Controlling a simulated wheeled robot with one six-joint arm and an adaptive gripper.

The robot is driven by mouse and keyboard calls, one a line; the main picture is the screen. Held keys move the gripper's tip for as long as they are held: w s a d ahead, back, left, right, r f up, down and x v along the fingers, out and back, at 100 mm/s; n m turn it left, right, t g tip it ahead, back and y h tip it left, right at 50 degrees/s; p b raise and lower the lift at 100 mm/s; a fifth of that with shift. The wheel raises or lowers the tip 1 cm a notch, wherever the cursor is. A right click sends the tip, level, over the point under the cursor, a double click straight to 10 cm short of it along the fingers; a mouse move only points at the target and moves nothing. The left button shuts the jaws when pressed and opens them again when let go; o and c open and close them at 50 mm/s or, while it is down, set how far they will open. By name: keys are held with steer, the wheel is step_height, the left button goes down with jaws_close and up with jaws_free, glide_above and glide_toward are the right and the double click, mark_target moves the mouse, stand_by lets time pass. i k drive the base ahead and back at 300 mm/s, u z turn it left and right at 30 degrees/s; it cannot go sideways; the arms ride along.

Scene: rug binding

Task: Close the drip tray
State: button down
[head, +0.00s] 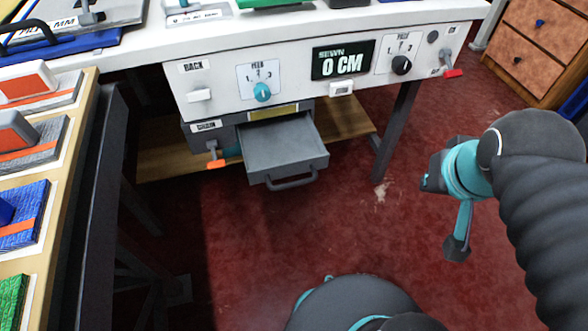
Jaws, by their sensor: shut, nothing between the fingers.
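The drip tray (283,146) is a grey drawer pulled out from a dark housing (229,136) under the white machine table. Its handle (291,181) is a dark bar on the front face, facing me. The tray looks empty. My gripper (446,214) is at the right of the head view, above the red floor and to the right of the tray, apart from it. It is shut, with nothing seen in it. Its fingertips are partly hard to make out.
The control panel (290,82) overhangs the tray, with knobs and a "0 CM" display. An orange-tipped drain lever (216,164) sits left of the tray. A table leg (395,130) stands between tray and gripper. A sample bench (75,130) is at left. Red floor (270,235) in front is clear.

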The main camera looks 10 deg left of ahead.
mark_target(273, 148)
steer(key=u, duration=2)
steer(key=k, duration=0.75)
steer(key=z, duration=1.6)
